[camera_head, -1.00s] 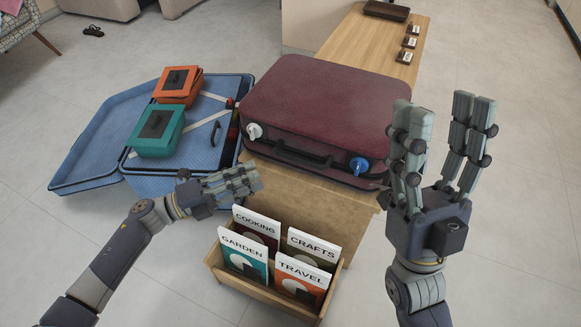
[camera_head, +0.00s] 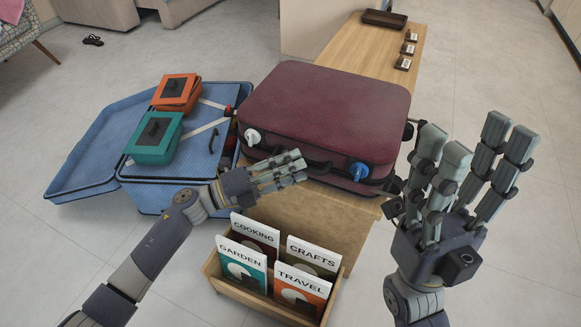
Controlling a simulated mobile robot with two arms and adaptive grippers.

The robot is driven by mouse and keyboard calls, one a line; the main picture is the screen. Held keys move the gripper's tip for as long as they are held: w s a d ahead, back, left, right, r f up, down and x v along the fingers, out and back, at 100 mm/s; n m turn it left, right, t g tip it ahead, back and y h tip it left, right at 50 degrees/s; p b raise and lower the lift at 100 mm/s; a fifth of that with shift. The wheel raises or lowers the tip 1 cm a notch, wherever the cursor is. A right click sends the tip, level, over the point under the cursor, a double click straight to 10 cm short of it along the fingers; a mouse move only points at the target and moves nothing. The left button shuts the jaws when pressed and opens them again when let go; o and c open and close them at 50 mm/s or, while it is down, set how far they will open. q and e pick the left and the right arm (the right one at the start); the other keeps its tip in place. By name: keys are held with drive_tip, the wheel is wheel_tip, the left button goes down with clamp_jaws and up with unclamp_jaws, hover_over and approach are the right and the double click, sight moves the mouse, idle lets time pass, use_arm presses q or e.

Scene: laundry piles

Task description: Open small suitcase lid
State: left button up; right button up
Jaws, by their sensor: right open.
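The small maroon suitcase (camera_head: 325,108) lies shut on a wooden bench. A white latch knob (camera_head: 252,137) is on its front left and a blue latch knob (camera_head: 358,171) on its front right. The dark carry handle between them is partly hidden by my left gripper (camera_head: 292,168). This gripper's fingers point right, in front of the suitcase; whether they touch it or are parted cannot be told. My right gripper (camera_head: 475,170) is open and empty, with fingers up, right of the suitcase's front corner. The lid is down.
An open blue suitcase (camera_head: 85,165) lies at the left, holding an orange box (camera_head: 177,90) and a teal box (camera_head: 154,140). A wooden rack (camera_head: 268,295) of books stands in front. The bench (camera_head: 350,60) runs back with a dark tray (camera_head: 385,18) and small labelled blocks. Floor at right is clear.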

use_arm(q)
clamp_jaws()
drive_tip(key=shift+r, duration=0.1)
